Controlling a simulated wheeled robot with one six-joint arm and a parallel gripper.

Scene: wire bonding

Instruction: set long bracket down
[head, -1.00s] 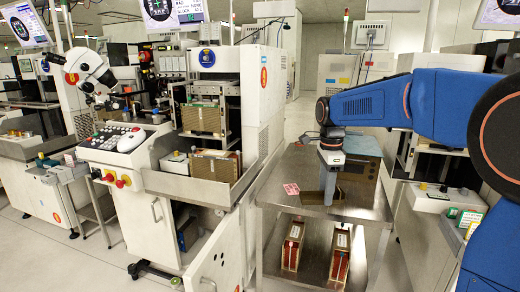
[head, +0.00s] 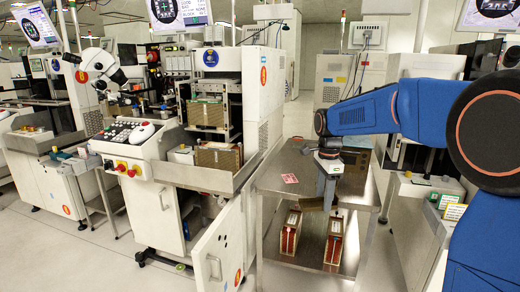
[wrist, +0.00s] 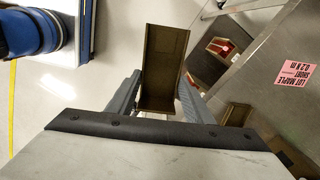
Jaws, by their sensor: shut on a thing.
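My gripper (head: 322,198) is shut on a brown, channel-shaped long bracket (head: 316,204). In the head view it hangs at the front edge of the steel table (head: 285,160). In the wrist view the bracket (wrist: 163,58) stands out between the two grey fingers (wrist: 158,100), its open side showing. There it lies beside the table's edge, with floor and the lower shelf behind it. The gap between bracket and tabletop cannot be judged.
A pink printed card (head: 290,178) lies on the tabletop; it also shows in the wrist view (wrist: 295,73). Two brown-and-red magazines (head: 291,231) (head: 335,240) stand on the lower shelf. A white bonding machine (head: 180,165) with an open door (head: 217,250) stands left.

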